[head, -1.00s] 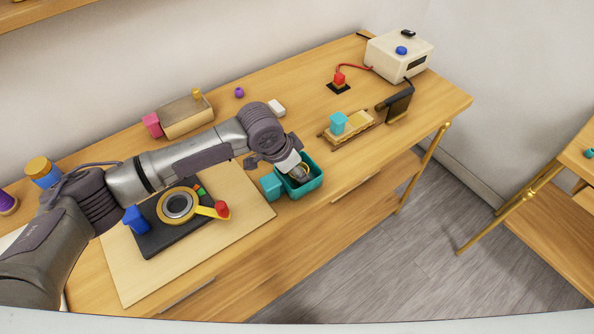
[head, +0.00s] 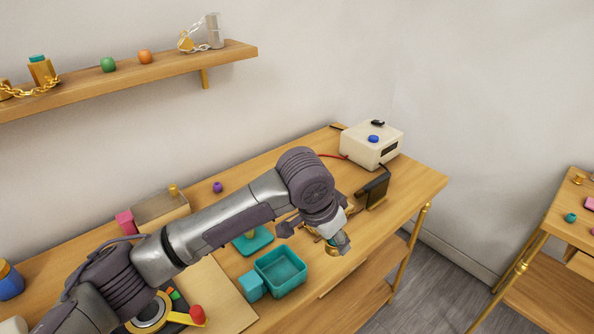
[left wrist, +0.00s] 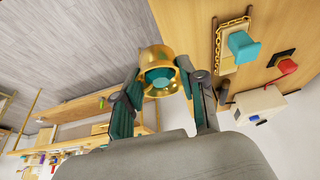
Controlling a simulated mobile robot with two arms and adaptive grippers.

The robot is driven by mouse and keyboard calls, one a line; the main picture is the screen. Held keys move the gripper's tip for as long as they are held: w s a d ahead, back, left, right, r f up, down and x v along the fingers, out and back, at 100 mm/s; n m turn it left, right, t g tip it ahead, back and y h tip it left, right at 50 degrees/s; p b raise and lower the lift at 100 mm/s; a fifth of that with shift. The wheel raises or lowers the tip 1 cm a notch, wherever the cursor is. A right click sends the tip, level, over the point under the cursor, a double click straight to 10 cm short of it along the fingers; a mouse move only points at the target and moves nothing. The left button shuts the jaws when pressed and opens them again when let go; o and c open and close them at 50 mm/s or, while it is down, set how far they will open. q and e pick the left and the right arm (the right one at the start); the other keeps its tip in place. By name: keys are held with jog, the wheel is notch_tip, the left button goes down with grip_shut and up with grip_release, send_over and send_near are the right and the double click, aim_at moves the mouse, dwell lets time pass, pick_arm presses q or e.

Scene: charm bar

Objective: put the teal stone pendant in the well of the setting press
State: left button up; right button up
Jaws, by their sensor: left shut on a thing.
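My left gripper (head: 338,240) is shut on the teal stone pendant (head: 332,249), a gold piece held above the right side of the bench. In the left wrist view, the pendant (left wrist: 158,78) shows a gold rim around a teal stone, between the two fingers (left wrist: 160,85). The setting press stands at the lower left of the head view, with its round well (head: 150,314) and red-knobbed lever (head: 197,315). My left arm hides part of the press. My right gripper is not in view.
An open teal box (head: 262,283) stands below the left arm, with a teal lid (head: 253,241) behind it. A wooden tray with a gold chain and teal block (left wrist: 240,46) shows in the wrist view. A cream control box (head: 368,146) stands at the back right.

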pick_arm(q)
jog(key=a+n, duration=0.2)
jog(key=a, duration=0.4)
jog(key=a+n+t+y, duration=0.1)
jog(key=a+n, duration=0.1)
jog(key=a, duration=0.4)
jog(key=a+n, duration=0.2)
jog(key=a, duration=0.4)
jog(key=shift+s+f+t+y, duration=0.15)
jog(key=shift+s+t+y, duration=0.15)
jog(key=shift+y, duration=0.1)
jog(key=s+a+r+n+y, duration=0.1)
jog(key=s+a+n, duration=0.4)
jog(key=a, duration=0.7)
jog(key=shift+a+y, duration=0.15)
jog(key=shift+y, duration=0.35)
